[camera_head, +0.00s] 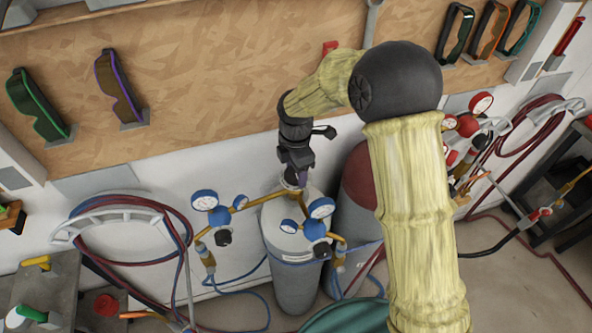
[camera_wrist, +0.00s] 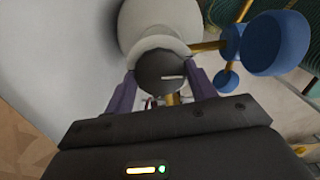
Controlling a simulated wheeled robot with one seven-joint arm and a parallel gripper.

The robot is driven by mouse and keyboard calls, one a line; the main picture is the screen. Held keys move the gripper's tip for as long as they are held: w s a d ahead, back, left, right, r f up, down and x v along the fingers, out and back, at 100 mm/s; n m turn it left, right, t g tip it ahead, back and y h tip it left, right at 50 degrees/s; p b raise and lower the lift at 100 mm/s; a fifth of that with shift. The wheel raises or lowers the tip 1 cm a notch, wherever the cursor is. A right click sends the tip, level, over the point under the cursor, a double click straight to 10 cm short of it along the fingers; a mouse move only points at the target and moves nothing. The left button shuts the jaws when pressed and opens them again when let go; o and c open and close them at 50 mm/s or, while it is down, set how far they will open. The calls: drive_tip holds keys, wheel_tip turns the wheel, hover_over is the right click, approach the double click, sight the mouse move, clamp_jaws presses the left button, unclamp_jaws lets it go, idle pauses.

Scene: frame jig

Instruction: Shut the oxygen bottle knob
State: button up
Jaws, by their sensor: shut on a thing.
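The grey bottle (camera_head: 293,270) with the blue regulator (camera_head: 316,229) stands upright against the wall, below my gripper (camera_head: 297,180). I take it for the oxygen bottle. In the wrist view, my gripper (camera_wrist: 163,85) has its two purple fingers on either side of the dark round knob (camera_wrist: 160,70) and is shut on it. The knob sits on top of the bottle, whose pale neck and shoulder (camera_wrist: 160,20) show behind it. The blue regulator is also in the wrist view (camera_wrist: 275,42), to the right of the knob. In the head view my gripper hides the knob.
A bottle with a dark red top (camera_head: 358,180) stands close to the right, partly behind my arm. Another blue gauge set (camera_head: 214,212) is on the left. Coiled hoses (camera_head: 120,205) hang on the wall. Goggles (camera_head: 120,90) hang on the board above.

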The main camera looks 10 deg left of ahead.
drive_tip(key=m+b, duration=0.1)
drive_tip(key=m, duration=0.3)
drive_tip(key=shift+m, duration=0.3)
drive_tip(key=m+b, duration=0.1)
drive_tip(key=m, duration=0.4)
drive_tip(key=shift+b, duration=0.4)
drive_tip(key=m+b, duration=0.1)
drive_tip(key=m, duration=0.4)
drive_tip(key=shift+r, duration=0.1)
drive_tip(key=m, duration=0.4)
drive_tip(key=shift+a+m, duration=0.1)
drive_tip(key=shift+m, duration=0.2)
drive_tip(key=m, duration=0.8)
drive_tip(key=shift+r, duration=0.1)
drive_tip(key=m, duration=0.4)
drive_tip(key=shift+m+p, duration=0.3)
drive_tip(key=m+p, duration=0.1)
drive_tip(key=m, duration=0.3)
